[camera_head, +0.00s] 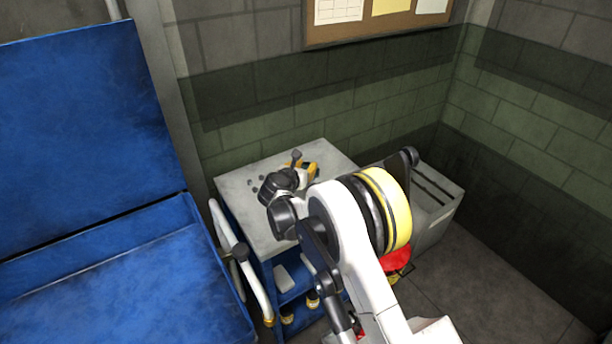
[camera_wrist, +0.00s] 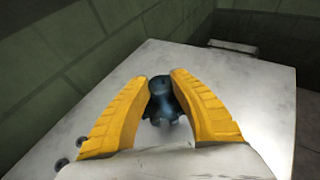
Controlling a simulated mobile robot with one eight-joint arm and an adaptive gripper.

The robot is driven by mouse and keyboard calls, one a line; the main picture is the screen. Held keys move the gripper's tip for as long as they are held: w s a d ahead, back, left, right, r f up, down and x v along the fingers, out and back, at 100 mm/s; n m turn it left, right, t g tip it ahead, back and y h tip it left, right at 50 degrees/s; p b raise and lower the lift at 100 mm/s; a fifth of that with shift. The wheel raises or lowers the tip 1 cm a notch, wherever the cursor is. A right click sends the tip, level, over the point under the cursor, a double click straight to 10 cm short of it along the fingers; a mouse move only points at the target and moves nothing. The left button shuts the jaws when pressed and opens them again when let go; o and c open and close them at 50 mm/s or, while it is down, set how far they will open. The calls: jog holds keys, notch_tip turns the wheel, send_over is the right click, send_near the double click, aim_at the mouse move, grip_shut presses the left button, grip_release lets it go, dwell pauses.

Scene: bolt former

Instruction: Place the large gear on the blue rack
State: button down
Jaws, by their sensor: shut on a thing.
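My gripper (camera_head: 303,168) is over the pale top of a small blue-framed stand. In the wrist view my gripper (camera_wrist: 165,80) has its two yellow fingers closed on either side of a dark blue-grey part (camera_wrist: 162,104). A dark knob-like piece, probably this part (camera_head: 296,156), also shows beside the yellow fingers in the head view.
Several small dark round spots or pieces (camera_head: 254,186) are at the top's left side. Pale and brass-coloured items sit on the shelves below. A large blue structure (camera_head: 90,130) stands at left. A grey crate (camera_head: 436,205) is at right, near the brick walls.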

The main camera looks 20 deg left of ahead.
jog(key=shift+f+b, duration=0.5)
jog(key=shift+f, duration=1.15)
jog(key=shift+f, duration=0.2)
jog(key=c, duration=1.2)
grip_release()
jog(key=shift+r, duration=0.15)
